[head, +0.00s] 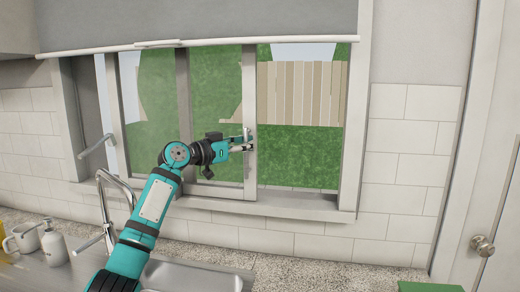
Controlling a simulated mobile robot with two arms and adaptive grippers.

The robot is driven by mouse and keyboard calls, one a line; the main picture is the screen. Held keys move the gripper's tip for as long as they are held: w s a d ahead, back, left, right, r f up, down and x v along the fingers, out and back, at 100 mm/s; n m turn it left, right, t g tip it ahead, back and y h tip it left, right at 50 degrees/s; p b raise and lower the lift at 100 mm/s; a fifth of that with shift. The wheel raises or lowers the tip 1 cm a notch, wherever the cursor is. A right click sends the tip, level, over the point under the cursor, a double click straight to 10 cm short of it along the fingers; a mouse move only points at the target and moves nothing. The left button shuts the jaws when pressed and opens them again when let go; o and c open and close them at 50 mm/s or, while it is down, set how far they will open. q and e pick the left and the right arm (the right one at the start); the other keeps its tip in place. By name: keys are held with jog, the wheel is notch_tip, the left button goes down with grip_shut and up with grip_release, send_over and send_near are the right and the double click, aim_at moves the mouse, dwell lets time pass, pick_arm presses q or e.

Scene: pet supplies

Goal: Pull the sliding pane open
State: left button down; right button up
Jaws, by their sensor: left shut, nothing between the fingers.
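The window behind the sink has a sliding pane (249,90) with a light upright stile, right of the window's middle. A slim upright handle (247,133) shows on that stile. To the right of the stile the view out to a fence and grass is clear; to the left the glass looks hazier, with a darker upright behind it. My left gripper (249,145) is at the stile, its fingertips over it by the handle. It is shut with nothing held; whether it touches the stile I cannot tell. My right gripper is not in view.
A tall faucet (125,190) rises left of my left arm, beside the sink (195,277). A rolled blind (200,43) hangs above. A door knob (482,245) is at right.

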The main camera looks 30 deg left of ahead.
pick_arm(q)
jog(key=shift+a+f, duration=0.2)
jog(key=shift+f, duration=0.1)
jog(key=c, duration=2)
grip_release()
jog(key=o, duration=0.4)
jog(key=shift+s+r, duration=0.15)
jog(key=shift+s, duration=0.05)
jog(key=v, duration=1.2)
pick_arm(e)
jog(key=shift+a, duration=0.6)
pick_arm(q)
jog(key=shift+r, duration=0.1)
